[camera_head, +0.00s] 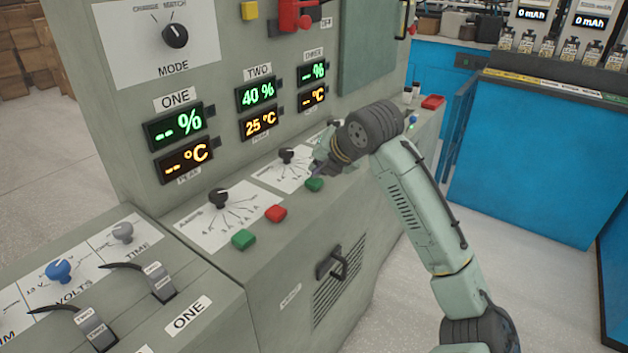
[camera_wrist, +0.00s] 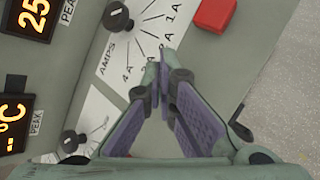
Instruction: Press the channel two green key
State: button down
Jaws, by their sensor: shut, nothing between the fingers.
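The channel two green key (camera_head: 314,184) is on the sloped ledge of the grey cabinet, below the TWO displays in the head view. My gripper (camera_head: 317,171) is right by this key, pointing down. I cannot tell whether the fingertips touch it. In the wrist view the fingers of my gripper (camera_wrist: 159,73) meet at the tips, with nothing between them. The key does not show in the wrist view. A red key (camera_wrist: 214,14) lies beyond the fingertips there, beside the channel two AMPS plate (camera_wrist: 135,45).
Channel one's green key (camera_head: 243,239) and red key (camera_head: 275,213) lie nearer on the ledge. The channel two knob (camera_head: 286,155) stands left of my gripper. A black handle (camera_head: 331,262) juts from the cabinet front below. The floor right of the cabinet is clear.

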aim_at(318, 179)
jog(key=shift+f+b, duration=0.35)
jog(key=shift+f, duration=0.1)
jog(key=shift+r, duration=0.1)
dwell(0.5)
jog(key=shift+r+p, duration=0.6)
jog(key=shift+r, duration=0.2)
jog(key=shift+r+p, duration=1.85)
jog(key=shift+r, duration=0.7)
